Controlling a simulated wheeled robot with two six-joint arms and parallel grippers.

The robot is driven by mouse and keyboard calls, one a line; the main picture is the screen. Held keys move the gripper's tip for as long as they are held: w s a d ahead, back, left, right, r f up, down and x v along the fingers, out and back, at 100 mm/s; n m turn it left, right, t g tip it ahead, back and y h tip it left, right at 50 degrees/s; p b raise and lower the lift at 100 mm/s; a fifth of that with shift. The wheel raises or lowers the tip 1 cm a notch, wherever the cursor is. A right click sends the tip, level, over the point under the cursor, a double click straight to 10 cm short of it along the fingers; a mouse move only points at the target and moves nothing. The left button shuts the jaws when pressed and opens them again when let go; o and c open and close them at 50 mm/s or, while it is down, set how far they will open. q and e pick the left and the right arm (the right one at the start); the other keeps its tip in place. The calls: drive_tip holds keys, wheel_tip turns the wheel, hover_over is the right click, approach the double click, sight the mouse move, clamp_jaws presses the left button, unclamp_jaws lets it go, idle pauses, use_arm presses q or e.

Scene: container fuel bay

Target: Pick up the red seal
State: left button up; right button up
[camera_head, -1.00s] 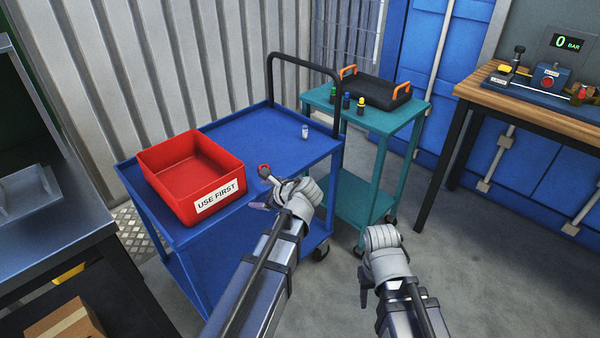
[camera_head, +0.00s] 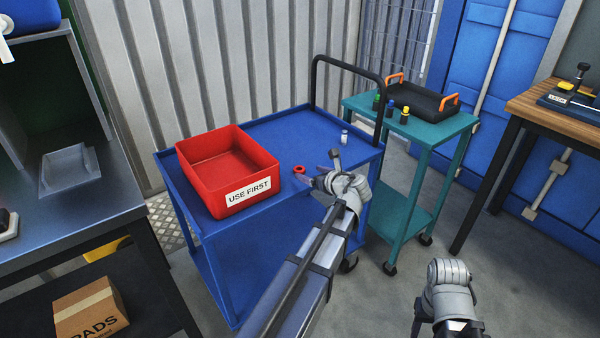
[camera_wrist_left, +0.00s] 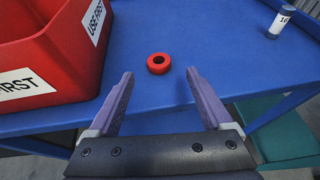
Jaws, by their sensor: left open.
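The red seal (camera_head: 299,170) is a small red ring lying flat on the blue cart's top. It lies just right of the red bin. In the left wrist view the seal (camera_wrist_left: 158,63) sits beyond the fingertips, roughly centred between them. My left gripper (camera_head: 322,168) is open and empty, close to the seal on its right side in the head view. Its two purple-grey fingers (camera_wrist_left: 158,75) show apart in the left wrist view. My right arm shows at the lower right of the head view; its fingers are not clear.
The red bin (camera_head: 232,152) marked USE FIRST stands on the blue cart (camera_head: 285,125). A small labelled vial (camera_head: 345,137) stands near the cart's black handle (camera_head: 350,62). A teal cart (camera_head: 440,127) with a black tray and small bottles is behind on the right.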

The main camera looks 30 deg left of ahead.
sight(300, 169)
use_arm(q)
drive_tip(key=b+x, duration=0.2)
drive_tip(key=x, duration=0.3)
drive_tip(key=shift+f, duration=0.2)
drive_tip(key=shift+s+r, duration=0.1)
clamp_jaws()
idle(0.3)
wheel_tip(300, 169, up, 10)
drive_tip(key=p, duration=1)
